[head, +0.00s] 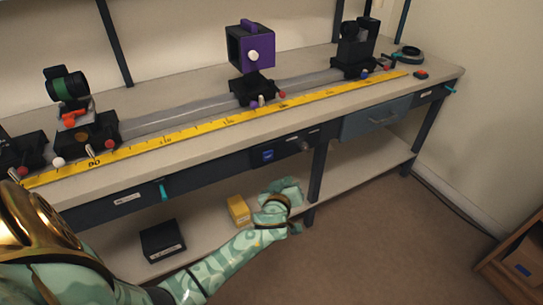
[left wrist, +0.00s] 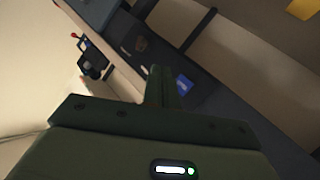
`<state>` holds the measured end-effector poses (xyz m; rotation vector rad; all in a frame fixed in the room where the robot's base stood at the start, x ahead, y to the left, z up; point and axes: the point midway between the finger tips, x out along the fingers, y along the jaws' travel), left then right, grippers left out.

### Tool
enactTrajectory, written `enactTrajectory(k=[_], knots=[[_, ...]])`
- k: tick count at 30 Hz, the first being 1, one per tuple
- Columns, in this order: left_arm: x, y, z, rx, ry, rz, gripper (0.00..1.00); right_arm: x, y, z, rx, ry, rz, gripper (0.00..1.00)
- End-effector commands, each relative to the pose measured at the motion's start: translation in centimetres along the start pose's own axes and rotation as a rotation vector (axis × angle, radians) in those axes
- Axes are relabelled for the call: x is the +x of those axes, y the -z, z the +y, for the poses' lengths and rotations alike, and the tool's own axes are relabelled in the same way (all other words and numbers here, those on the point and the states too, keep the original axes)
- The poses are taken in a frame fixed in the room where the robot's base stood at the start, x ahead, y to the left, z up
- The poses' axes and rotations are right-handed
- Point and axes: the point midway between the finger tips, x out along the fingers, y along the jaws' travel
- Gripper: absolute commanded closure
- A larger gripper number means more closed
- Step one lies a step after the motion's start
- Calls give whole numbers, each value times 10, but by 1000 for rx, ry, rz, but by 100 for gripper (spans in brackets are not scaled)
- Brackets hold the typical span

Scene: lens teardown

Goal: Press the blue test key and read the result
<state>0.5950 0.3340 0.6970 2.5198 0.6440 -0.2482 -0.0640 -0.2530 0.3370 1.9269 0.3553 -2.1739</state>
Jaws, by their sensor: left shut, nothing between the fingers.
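The blue test key (head: 267,154) is a small blue square on the dark front panel under the bench top. In the left wrist view the blue key (left wrist: 184,85) shows just right of my fingers. My left gripper (head: 290,187) is in front of the bench, below and right of the key in the head view. Its fingers (left wrist: 155,85) are shut with nothing between them. The gap between fingertips and key is hard to judge. I see no readable result. My right gripper is not in view.
A dark knob (head: 304,145) sits right of the key. A purple box (head: 251,48) and other mounts stand on the rail behind a yellow ruler (head: 225,120). A yellow box (head: 238,210) and a black box (head: 162,241) lie on the lower shelf.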

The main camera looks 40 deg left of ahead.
Motion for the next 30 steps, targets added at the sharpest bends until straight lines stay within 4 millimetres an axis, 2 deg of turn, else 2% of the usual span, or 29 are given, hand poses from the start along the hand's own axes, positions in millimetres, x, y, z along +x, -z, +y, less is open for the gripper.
enactTrajectory(k=[11,24,30], knots=[[7,5,-5,5,-1,-1,100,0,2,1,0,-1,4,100],[49,33,-35,3,1,-2,100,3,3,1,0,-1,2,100],[59,42,-43,3,1,-2,100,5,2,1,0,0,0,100]])
